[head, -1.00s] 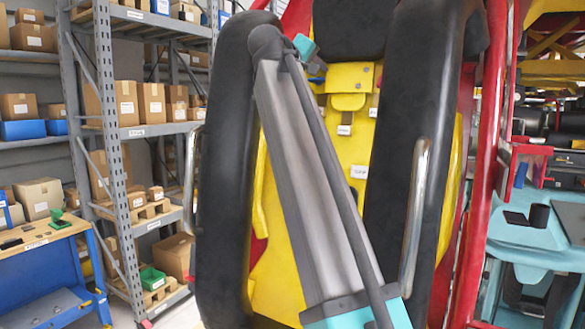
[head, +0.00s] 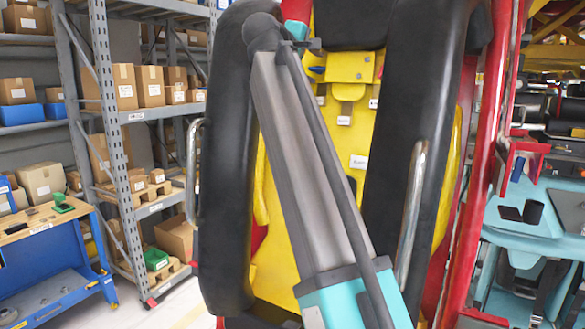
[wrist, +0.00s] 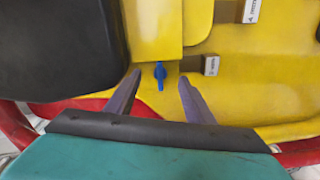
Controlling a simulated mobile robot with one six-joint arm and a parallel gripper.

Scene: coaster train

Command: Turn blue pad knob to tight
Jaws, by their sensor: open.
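The blue knob (wrist: 160,74) shows in the wrist view at the lower edge of a raised yellow pad housing (wrist: 154,30). Its narrow handle points down toward my gripper. My gripper (wrist: 160,82) is open, with one finger on each side of the knob and a gap to it on both sides. I cannot tell how far the fingertips are from it in depth. In the head view a small blue part (head: 317,70) shows on the yellow seat back near the end of my arm, and my arm hides much of the seat.
Black padded restraints (head: 408,150) flank the yellow seat, with metal grab handles (head: 411,210) beside them. In the wrist view a black pad (wrist: 60,50) lies close on the left. White labels (wrist: 211,66) sit right of the knob. A red frame (head: 488,130) stands at the right.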

